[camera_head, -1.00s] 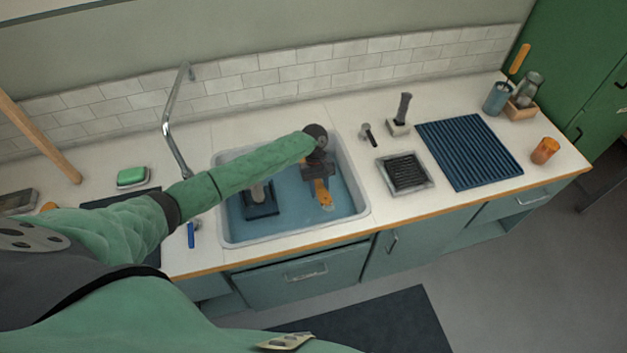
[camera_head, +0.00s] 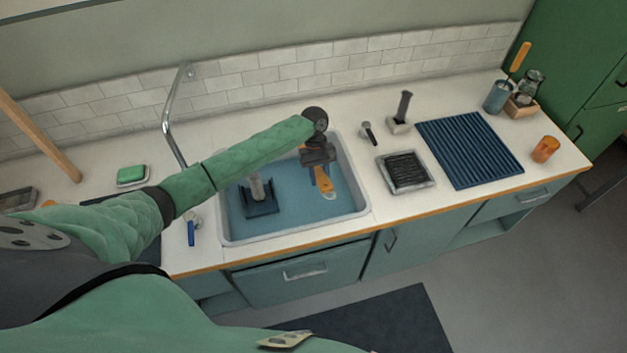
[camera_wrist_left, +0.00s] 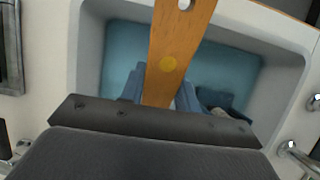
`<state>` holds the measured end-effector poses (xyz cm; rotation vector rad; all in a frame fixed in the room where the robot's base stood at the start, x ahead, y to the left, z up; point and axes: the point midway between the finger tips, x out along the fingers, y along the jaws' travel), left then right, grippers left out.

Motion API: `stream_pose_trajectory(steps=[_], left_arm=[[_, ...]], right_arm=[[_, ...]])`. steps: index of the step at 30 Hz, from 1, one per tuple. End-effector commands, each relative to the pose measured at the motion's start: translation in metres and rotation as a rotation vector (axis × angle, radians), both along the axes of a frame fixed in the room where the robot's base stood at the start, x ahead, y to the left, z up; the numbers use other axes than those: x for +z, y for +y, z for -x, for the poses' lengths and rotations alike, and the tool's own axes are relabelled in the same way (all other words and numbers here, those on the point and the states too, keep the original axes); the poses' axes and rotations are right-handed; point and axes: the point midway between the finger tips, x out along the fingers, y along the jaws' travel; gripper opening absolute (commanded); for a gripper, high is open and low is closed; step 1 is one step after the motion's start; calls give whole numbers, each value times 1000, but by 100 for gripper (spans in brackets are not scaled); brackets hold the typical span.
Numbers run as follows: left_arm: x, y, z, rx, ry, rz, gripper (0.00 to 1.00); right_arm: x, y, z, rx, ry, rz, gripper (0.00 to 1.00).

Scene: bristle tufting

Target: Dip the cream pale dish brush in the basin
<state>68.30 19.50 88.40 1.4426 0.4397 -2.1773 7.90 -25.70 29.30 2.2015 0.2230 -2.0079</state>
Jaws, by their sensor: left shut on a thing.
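My left gripper (camera_head: 318,158) is shut on the dish brush (camera_head: 323,180) over the right part of the basin (camera_head: 288,233). The brush has an orange-brown wooden handle and hangs tilted, its small pale lower end over the blue water. I cannot tell whether that end touches the water. In the left wrist view the flat handle (camera_wrist_left: 178,45), with a yellow dot and a hole near its end, runs up from between the blue-grey fingers (camera_wrist_left: 160,88). The bristles are hidden there. My right gripper is out of view.
A dark blue stand (camera_head: 261,208) with a pale upright piece is in the basin's left part. The faucet (camera_head: 168,125) rises behind left. To the right are a dark-bristled tray (camera_head: 433,183), a small scrubber (camera_head: 403,108), a blue ribbed mat (camera_head: 470,150) and an orange cup (camera_head: 545,149).

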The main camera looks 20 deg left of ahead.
Motion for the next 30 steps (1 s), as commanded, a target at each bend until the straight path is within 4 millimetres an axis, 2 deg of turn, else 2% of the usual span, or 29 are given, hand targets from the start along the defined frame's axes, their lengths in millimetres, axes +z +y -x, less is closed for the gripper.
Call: stream_pose_trajectory(steps=[15, 30], left_arm=[[34, 0, 0, 0, -1, -1, 4], [62, 0, 0, -1, -1, 0, 4]], right_arm=[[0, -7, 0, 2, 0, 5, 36], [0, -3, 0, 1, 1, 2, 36]])
